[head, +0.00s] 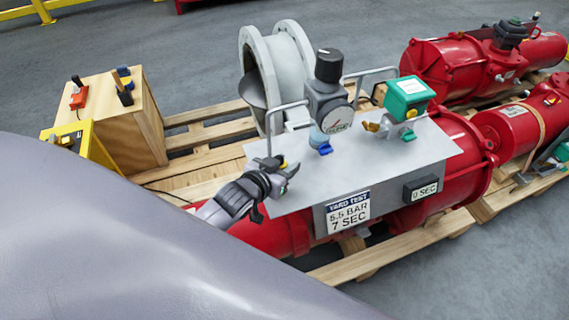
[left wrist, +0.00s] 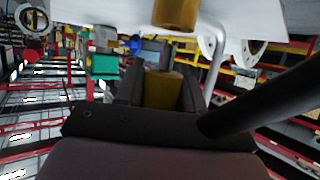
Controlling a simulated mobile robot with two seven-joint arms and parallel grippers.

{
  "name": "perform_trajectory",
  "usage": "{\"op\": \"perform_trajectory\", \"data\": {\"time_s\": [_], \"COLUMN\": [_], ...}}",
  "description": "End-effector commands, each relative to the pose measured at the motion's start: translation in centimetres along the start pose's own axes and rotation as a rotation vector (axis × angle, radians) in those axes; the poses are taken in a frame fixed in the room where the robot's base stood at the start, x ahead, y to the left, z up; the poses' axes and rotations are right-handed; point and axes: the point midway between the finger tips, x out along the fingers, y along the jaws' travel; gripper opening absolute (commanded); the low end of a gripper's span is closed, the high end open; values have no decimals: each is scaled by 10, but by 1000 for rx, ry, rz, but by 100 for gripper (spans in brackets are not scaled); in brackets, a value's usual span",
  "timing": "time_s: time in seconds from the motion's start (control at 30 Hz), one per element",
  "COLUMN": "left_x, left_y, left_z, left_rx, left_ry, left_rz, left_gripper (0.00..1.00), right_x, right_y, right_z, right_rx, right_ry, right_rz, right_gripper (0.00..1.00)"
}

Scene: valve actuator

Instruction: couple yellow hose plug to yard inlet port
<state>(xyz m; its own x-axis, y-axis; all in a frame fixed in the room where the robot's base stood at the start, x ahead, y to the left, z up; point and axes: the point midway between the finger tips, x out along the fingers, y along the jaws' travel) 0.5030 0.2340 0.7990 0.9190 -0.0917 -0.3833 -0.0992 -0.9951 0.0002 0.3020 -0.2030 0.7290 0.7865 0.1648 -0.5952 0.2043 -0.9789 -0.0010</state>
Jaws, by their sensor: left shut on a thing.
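My left gripper (head: 280,170) is at the left front edge of the grey panel (head: 400,157), low over it. It is shut on the yellow hose plug (left wrist: 162,90), which shows as a brass-yellow cylinder between the fingers in the left wrist view. In the head view only a small yellow bit of it shows at the fingers. Another brass cylinder (left wrist: 177,12), possibly the yard inlet port, projects from the pale panel at the top of the left wrist view, apart from the held plug. I cannot tell how well they line up. My right gripper is not in view.
A regulator with a gauge (head: 337,119) and a green-topped valve box (head: 408,97) stand on the panel, with bent metal rails nearby. A sign (head: 348,213) reads "YARD TEST 5.5 BAR 7 SEC"; a display (head: 425,189) reads "0 SEC". A wooden crate (head: 152,122) stands left.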

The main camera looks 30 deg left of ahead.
Motion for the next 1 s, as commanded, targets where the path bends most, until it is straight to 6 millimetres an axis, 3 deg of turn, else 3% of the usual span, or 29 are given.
{"op": "perform_trajectory", "data": {"time_s": [1.0], "left_x": [4], "left_y": [0], "left_z": [8], "left_rx": [0], "left_ry": [2], "left_rz": [0], "left_gripper": [3], "right_x": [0], "right_y": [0], "right_z": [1], "right_rx": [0], "right_ry": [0], "right_rz": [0], "right_gripper": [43]}}
